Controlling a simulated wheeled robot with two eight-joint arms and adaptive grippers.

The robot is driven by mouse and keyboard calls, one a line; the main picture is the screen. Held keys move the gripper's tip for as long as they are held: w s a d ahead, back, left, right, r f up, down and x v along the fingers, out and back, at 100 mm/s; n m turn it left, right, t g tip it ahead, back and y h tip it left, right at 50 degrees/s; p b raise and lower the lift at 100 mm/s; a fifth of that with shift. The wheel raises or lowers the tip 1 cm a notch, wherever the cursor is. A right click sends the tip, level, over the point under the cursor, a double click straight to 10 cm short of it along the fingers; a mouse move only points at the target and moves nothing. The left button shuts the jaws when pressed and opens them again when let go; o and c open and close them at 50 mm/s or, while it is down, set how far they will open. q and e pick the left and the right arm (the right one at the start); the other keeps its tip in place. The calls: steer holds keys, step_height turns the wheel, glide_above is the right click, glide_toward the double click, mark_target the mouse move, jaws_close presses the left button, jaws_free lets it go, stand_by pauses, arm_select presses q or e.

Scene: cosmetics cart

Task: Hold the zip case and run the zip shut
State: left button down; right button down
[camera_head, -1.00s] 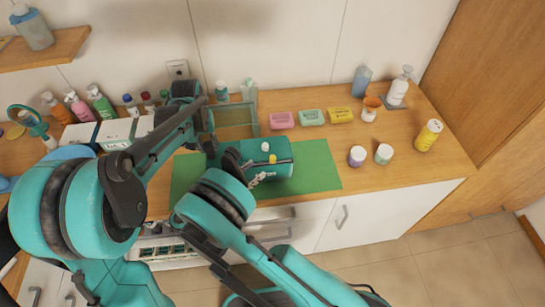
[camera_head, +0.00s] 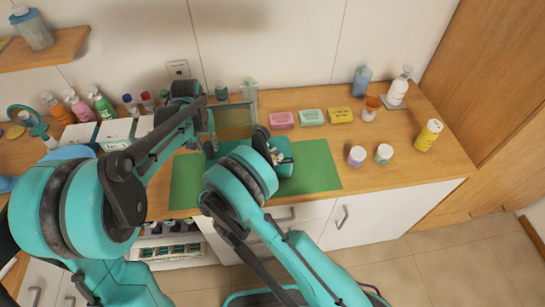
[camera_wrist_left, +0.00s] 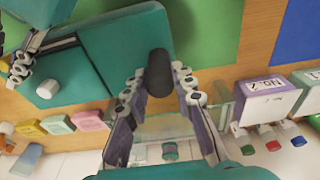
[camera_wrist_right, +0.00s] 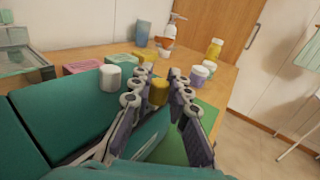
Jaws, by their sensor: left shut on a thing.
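The teal zip case (camera_head: 287,169) lies on a green mat (camera_head: 320,165) on the counter, partly hidden by my right arm. My left gripper (camera_wrist_left: 160,75) is shut on a dark cylindrical tab (camera_wrist_left: 158,64) at one end of the case. My right gripper (camera_wrist_right: 157,80) has its fingers on either side of a yellow cylindrical pull (camera_wrist_right: 158,93); whether they press on it is unclear. A white cylindrical knob (camera_wrist_right: 110,77) stands on the case, left of the yellow pull; it also shows in the left wrist view (camera_wrist_left: 47,88). The zip line itself is not discernible.
Pink (camera_head: 282,120), green (camera_head: 312,117) and yellow (camera_head: 340,115) boxes stand behind the mat. Two small jars (camera_head: 357,156) and a yellow bottle (camera_head: 428,135) stand to the right. White boxes (camera_head: 115,133) and bottles crowd the left. The mat's right end is clear.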

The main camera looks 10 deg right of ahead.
steer(key=a, duration=0.8)
steer(key=shift+a, duration=0.1)
steer(key=c, duration=1.4)
jaws_free()
steer(key=v, duration=1.2)
